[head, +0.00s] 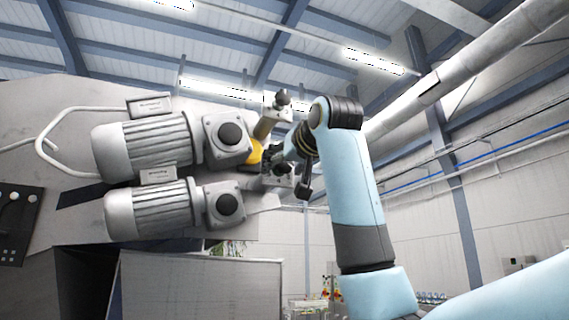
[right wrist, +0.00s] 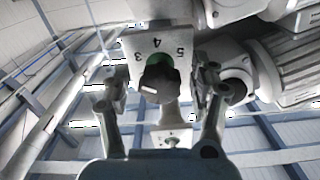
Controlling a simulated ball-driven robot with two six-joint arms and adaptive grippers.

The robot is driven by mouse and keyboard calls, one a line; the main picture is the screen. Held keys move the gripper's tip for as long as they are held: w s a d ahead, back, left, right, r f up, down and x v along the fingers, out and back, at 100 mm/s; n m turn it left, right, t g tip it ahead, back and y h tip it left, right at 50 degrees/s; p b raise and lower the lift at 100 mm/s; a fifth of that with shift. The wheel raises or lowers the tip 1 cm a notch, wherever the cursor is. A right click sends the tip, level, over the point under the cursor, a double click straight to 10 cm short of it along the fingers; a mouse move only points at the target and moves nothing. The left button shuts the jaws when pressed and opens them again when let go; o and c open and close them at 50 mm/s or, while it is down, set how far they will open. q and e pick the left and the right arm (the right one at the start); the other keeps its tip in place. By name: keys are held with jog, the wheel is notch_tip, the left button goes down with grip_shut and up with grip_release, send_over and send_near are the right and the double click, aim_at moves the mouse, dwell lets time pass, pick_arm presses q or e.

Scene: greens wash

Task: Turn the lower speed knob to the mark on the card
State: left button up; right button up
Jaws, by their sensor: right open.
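The lower speed knob (right wrist: 158,80) is dark and stands close in the right wrist view, with a small pale mark near its edge. Behind it is a white dial plate (right wrist: 131,44) with the figures 3, 4 and 5. A bit of green shows beside the knob, mostly hidden. My right gripper (right wrist: 158,104) is open, with one finger on each side of the knob; I cannot tell whether they touch it. In the head view my right gripper (head: 272,160) covers much of the lower knob. The upper knob (head: 282,97) stands above it. No separate card can be made out.
Two grey ribbed motors (head: 160,142) (head: 155,208) lie to the left of the knobs. A yellow part (head: 254,152) sits near the gripper. A grey panel (head: 200,288) is below. Open hall space lies to the right.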

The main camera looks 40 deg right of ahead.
jog(key=shift+c, duration=0.4)
jog(key=c, duration=1.1)
jog(key=shift+m, duration=0.3)
jog(key=m+b, duration=0.3)
jog(key=m, duration=0.2)
jog(key=shift+f, duration=0.1)
jog(key=m+b, duration=0.3)
jog(key=m, duration=0.3)
jog(key=shift+b, duration=0.4)
jog(key=o, duration=1.2)
